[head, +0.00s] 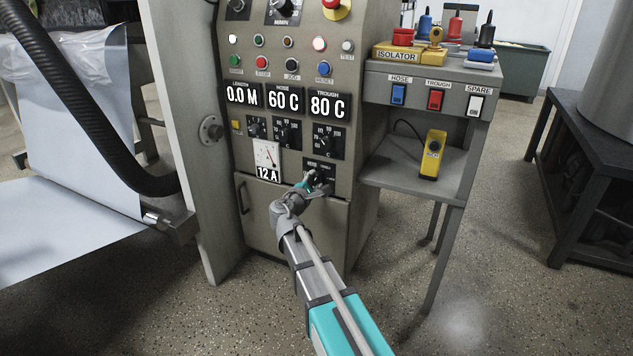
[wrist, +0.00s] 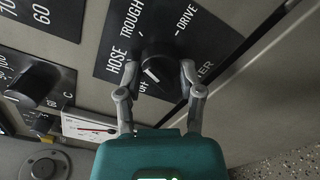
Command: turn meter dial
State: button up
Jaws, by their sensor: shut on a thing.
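The meter dial is a black knob with a short white line on its face, on a black plate marked HOSE, TROUGH and DRIVE; it shows in the wrist view (wrist: 158,62). In the head view its plate (head: 320,169) is low on the grey cabinet front, partly behind my gripper (head: 312,184). My gripper's grey fingers (wrist: 160,80) are shut on the dial, one on each side. The lower labels are partly hidden by the fingers, and I cannot tell surely which mark the line points to. A white needle meter (head: 267,155) left of the plate has a 12 A readout below.
Several other black knobs (head: 287,133) sit just above, under readouts of 0.0 M, 60 C and 80 C. Buttons (head: 262,62) line the panel higher up. A grey side stand (head: 412,178) on the right carries switches and a yellow handheld device (head: 433,155).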

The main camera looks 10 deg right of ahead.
jog(key=shift+s+d, duration=0.15)
jog(key=shift+s, duration=0.05)
jog(key=o, duration=0.9)
jog(key=shift+o, duration=1.3)
jog(key=shift+w, duration=0.1)
jog(key=shift+a, duration=0.2)
jog(key=v, duration=1.2)
jog(key=shift+d, duration=0.15)
